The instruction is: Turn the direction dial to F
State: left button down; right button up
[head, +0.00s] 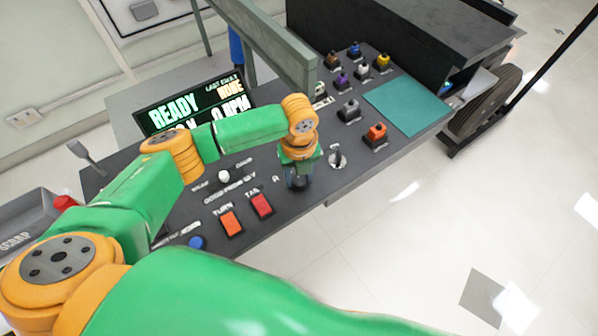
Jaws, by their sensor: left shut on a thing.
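My left gripper (298,184) points down onto the dark console panel (325,188), right of a small white letter that looks like R. It is shut on a small part there, which I take to be the direction dial. The gripper covers the dial, so its pointer and the F mark cannot be seen. My right gripper is not in view.
A small toggle with a pale base (337,158) stands close right of the gripper. Several coloured knobs and a teal pad (408,106) lie farther right. A display (190,105) reads READY; a grey post rises behind.

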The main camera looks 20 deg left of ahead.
aim_at(299, 180)
pick_arm(q)
jog(key=shift+m+p, duration=0.35)
jog(key=shift+m, duration=2.35)
jog(key=shift+c, duration=1.8)
grip_release()
notch_tip(299, 180, up, 7)
jog(key=shift+r, duration=0.1)
